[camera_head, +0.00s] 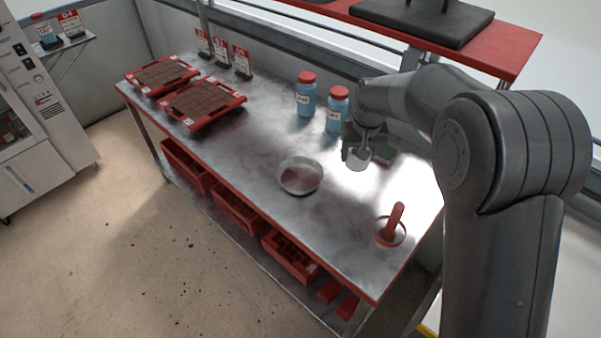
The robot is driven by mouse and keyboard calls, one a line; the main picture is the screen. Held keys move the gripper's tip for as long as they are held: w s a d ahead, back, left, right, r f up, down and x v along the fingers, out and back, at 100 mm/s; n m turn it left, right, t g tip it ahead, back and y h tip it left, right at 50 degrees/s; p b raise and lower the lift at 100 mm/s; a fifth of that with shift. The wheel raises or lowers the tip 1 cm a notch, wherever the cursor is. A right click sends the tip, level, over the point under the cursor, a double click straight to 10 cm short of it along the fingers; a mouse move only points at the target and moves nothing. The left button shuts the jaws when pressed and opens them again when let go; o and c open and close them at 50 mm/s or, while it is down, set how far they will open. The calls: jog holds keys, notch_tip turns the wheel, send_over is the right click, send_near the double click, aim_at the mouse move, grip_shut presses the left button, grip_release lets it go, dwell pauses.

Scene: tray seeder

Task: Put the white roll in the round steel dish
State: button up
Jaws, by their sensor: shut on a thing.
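The round steel dish (300,188) sits on the metal bench, near the middle and close to the front edge. My gripper (356,154) is right of the dish and a little farther back. It is shut on the white roll (358,160), a small pale piece that hangs below the fingers. The roll is apart from the dish. Its height above the bench is hard to judge, as the bench is bright with glare there. My arm covers the far right of the view.
Two blue bottles (307,100) with red caps stand behind the dish. A red-handled thing in a round holder (389,232) stands at the front right. A small dark green and purple thing (384,157) lies beside my gripper. Two red seed trays (204,105) are at left.

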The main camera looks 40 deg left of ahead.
jog(key=s+a, duration=0.2)
jog(key=a, duration=0.1)
send_near(307, 181)
jog(key=shift+w+a+f, duration=0.1)
jog(key=shift+a+f, duration=0.05)
jog(key=shift+f, duration=0.7)
jog(key=shift+w+a+f, duration=0.1)
jog(key=shift+f, duration=0.8)
jog(key=shift+f, duration=0.65)
jog(key=o, duration=1)
jog(key=shift+r, duration=0.1)
jog(key=r, duration=0.4)
jog(key=s+r, duration=0.1)
jog(key=r, duration=0.3)
jog(key=d+r, duration=0.1)
jog(key=r, duration=0.4)
jog(key=shift+s+d, duration=0.15)
jog(key=shift+s, duration=0.05)
